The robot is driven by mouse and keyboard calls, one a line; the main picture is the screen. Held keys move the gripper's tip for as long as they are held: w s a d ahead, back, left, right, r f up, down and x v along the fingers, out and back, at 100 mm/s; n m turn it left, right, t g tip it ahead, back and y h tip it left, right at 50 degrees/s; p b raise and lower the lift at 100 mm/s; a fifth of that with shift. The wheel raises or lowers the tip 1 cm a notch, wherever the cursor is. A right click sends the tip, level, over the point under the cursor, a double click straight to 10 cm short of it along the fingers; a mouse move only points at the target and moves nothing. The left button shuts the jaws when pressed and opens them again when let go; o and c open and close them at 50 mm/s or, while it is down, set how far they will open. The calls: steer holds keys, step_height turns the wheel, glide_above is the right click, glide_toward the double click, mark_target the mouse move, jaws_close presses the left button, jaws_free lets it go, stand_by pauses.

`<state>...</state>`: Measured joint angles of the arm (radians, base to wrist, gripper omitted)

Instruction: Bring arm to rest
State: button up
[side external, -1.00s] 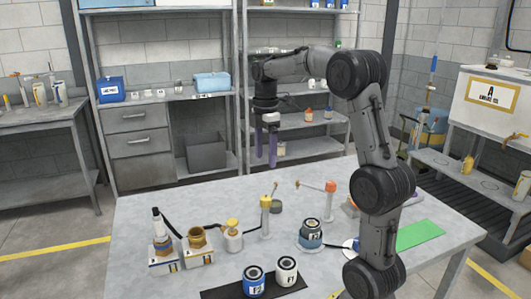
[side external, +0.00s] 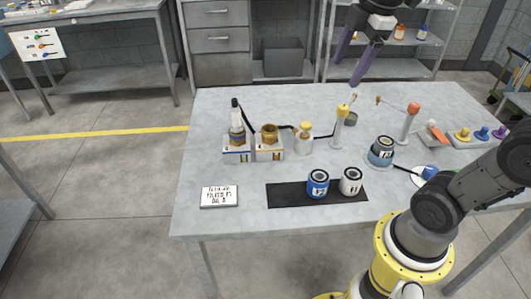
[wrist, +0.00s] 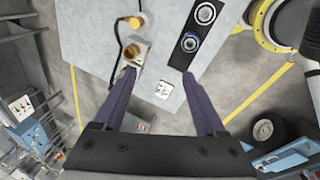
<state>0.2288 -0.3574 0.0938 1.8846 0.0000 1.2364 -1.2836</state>
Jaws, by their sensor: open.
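My gripper (side external: 346,74) is at the top of the side view, up near the table's back edge in the picture. Its two purple fingers are spread apart, with nothing between them. In the wrist view the open fingers (wrist: 158,74) reach over the grey table, well apart. The table (side external: 240,115) lies below.
On the table stand a blue can (side external: 318,184) and a white can (side external: 350,182) on a black mat (side external: 288,196), a grey-blue can (side external: 381,151), a yellow-topped post (side external: 340,125) and an orange-topped post (side external: 408,125). A label card (side external: 220,196) lies front left. Shelves (side external: 385,62) stand behind.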

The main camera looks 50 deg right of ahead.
steer(key=s+a+f+m+t, duration=0.2)
steer(key=s+a+f+m, duration=0.4)
steer(key=s+f+m, duration=0.3)
steer(key=m, duration=0.3)
steer(key=shift+s+y, duration=0.35)
steer(key=shift+y, duration=0.05)
